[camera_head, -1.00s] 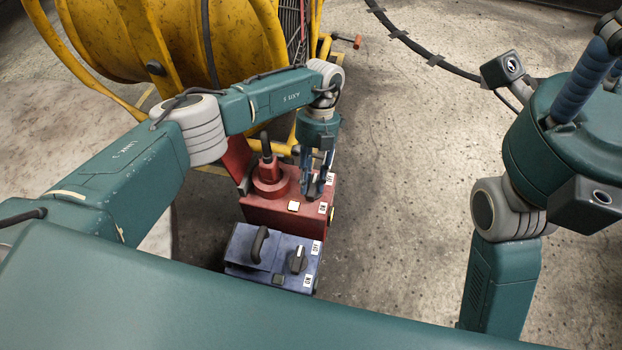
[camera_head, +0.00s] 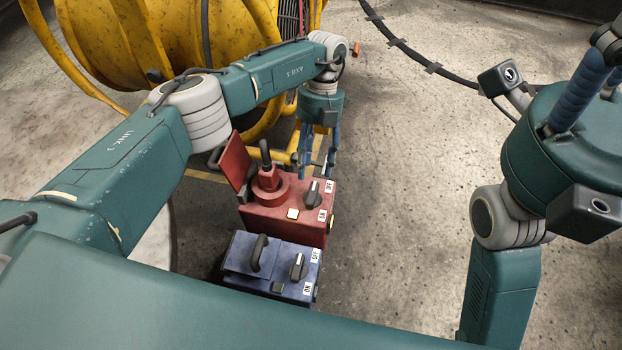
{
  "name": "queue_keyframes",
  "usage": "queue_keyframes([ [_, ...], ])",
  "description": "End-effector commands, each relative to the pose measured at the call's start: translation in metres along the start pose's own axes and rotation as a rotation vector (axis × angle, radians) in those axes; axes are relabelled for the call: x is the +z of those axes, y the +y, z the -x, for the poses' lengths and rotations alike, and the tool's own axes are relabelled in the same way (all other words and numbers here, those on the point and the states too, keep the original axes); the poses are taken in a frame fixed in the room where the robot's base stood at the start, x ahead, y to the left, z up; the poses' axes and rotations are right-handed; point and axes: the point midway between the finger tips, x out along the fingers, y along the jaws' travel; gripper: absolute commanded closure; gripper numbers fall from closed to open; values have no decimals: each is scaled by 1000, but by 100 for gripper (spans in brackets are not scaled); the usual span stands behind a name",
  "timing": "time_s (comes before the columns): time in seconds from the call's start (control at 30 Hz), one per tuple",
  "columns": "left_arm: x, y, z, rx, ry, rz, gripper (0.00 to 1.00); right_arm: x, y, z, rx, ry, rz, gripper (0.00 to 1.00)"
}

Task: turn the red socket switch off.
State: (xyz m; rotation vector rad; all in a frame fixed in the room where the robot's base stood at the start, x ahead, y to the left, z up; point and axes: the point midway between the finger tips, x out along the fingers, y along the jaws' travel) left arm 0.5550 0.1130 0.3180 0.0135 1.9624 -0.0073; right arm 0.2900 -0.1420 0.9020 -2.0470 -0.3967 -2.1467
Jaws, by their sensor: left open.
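The red socket box (camera_head: 268,214) stands on the floor in the middle of the head view. Its rotary switch (camera_head: 313,195) is a dark grey knob on the right of its top, with an OFF label (camera_head: 328,187) on the upper right and an ON label (camera_head: 322,216) below. The knob's long axis runs roughly up the picture; which label it points at is hard to tell. A red plug with a black handle sits upright in the socket, beside a raised red lid (camera_head: 233,163). My left gripper (camera_head: 317,172) is open and empty, just above and behind the knob. My right gripper is out of view.
A blue socket box (camera_head: 240,261) with its own knob (camera_head: 298,266) stands in front of the red one. A yellow cable reel (camera_head: 120,45) is behind, at the left. A black cable (camera_head: 405,50) crosses the floor.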

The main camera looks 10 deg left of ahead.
Motion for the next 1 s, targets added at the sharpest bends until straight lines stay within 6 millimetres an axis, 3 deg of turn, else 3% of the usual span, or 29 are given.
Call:
queue_keyframes([
  [0.1,0,0,23,-1,-1,2,52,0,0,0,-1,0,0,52],
  [0.3,0,0,43,0,0,1,52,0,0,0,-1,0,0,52],
  [1.0,0,0,45,0,1,0,52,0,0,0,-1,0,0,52],
])
